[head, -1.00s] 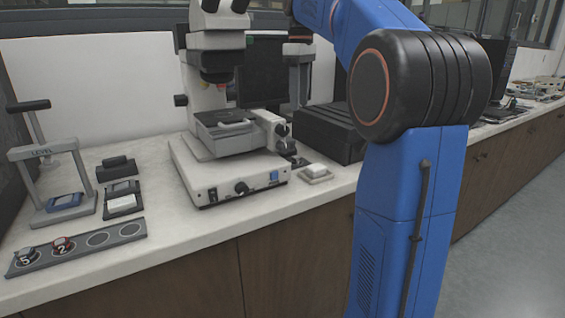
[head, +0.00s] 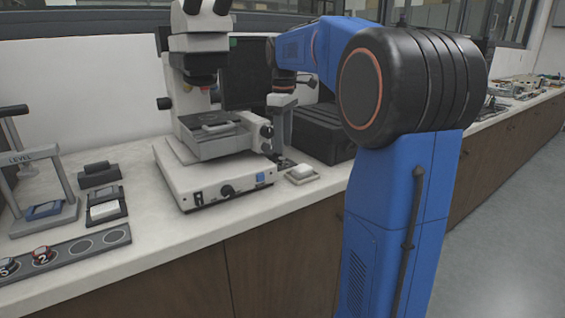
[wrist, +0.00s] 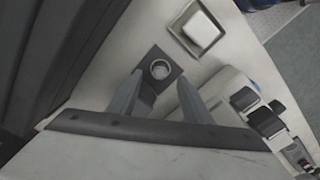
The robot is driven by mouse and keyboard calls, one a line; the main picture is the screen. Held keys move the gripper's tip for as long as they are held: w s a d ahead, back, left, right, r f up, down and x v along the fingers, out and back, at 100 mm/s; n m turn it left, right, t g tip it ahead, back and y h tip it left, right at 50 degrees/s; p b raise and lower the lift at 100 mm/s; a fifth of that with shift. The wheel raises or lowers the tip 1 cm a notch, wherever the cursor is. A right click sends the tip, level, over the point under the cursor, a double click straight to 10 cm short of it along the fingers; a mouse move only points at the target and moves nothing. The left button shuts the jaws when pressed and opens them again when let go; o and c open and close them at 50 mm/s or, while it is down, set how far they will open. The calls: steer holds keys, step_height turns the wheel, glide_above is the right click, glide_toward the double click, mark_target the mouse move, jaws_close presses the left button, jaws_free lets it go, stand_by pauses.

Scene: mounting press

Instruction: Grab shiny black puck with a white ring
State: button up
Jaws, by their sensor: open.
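In the wrist view a small round puck (wrist: 160,69) with a pale ring and dark centre sits on a dark square plate (wrist: 172,82). It looks like the black puck with a white ring, though shine is hard to judge at this size. My gripper (wrist: 160,78) is open above it. In the head view my gripper (head: 283,101) is behind and right of the microscope; the puck cannot be made out there.
The microscope (head: 225,184) stands close beside my gripper. A shallow dish with a white block (head: 301,175) is near the bench edge. A black box (head: 325,135) stands behind. A rack (head: 85,262) with numbered pucks and a LEVEL press (head: 50,160) are at left.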

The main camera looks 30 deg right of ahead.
mark_target(283, 158)
steer(key=shift+f, duration=2.35)
steer(key=shift+c, duration=0.7)
jaws_close()
